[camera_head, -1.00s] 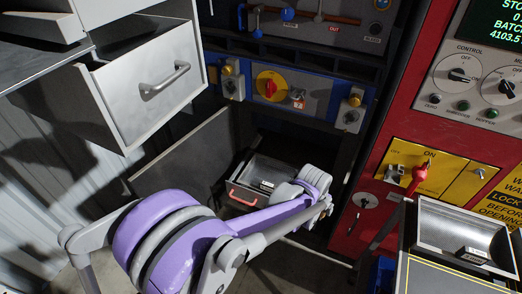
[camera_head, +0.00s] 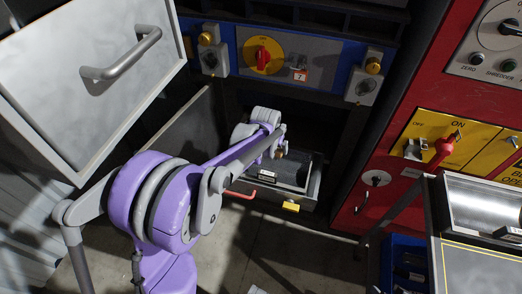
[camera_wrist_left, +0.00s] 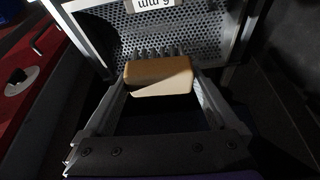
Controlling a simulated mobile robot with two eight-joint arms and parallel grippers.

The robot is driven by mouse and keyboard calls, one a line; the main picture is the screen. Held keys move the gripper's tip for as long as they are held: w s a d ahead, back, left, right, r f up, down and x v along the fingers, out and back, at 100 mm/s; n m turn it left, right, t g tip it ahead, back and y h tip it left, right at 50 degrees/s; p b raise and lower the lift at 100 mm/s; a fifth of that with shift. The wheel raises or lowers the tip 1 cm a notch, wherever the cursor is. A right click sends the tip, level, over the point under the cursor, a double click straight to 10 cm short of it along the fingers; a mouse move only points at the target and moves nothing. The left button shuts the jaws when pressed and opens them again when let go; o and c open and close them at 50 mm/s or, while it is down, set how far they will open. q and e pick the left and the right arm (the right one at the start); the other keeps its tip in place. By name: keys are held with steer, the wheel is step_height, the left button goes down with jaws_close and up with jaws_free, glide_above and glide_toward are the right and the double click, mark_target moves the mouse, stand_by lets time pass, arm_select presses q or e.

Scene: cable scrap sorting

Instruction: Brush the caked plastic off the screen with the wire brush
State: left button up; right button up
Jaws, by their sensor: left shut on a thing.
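In the left wrist view, my left gripper (camera_wrist_left: 161,90) is shut on the wire brush (camera_wrist_left: 160,77), a tan block with dark bristle tufts along its far edge. The bristles are at the perforated metal screen (camera_wrist_left: 205,38); I cannot tell whether they touch it. A white label sits at the top of the screen. No caked plastic can be made out on the dim screen. In the head view, my purple left arm reaches into the machine's low opening, its gripper (camera_head: 281,152) small and partly hidden above an open tray. My right gripper is out of view.
The low tray (camera_head: 311,190) has a red handle (camera_head: 240,194) and a yellow tab (camera_head: 291,206). The red panel with a red switch handle (camera_head: 444,150), a steel bin (camera_head: 485,205) and a blue crate (camera_head: 404,262) stand right.

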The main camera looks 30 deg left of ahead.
arm_select(q)
steer(key=shift+n, duration=0.4)
steer(key=shift+w+a+f+b, duration=0.4)
steer(key=shift+a+f+b, duration=0.75)
steer(key=shift+f, duration=0.8)
steer(key=shift+w+a+f+b, duration=0.4)
steer(key=shift+a+f+b, duration=0.3)
steer(key=shift+f+b, duration=0.95)
steer(key=shift+w+a+f+b, duration=0.4)
steer(key=shift+a+f+b, duration=0.6)
steer(key=shift+f, duration=1.2)
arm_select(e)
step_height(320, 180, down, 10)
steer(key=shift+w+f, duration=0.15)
arm_select(q)
steer(key=shift+f+b, duration=0.7)
steer(key=shift+f, duration=0.35)
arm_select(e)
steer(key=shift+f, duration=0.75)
arm_select(q)
steer(key=shift+d+y, duration=0.1)
steer(key=shift+y, duration=0.2)
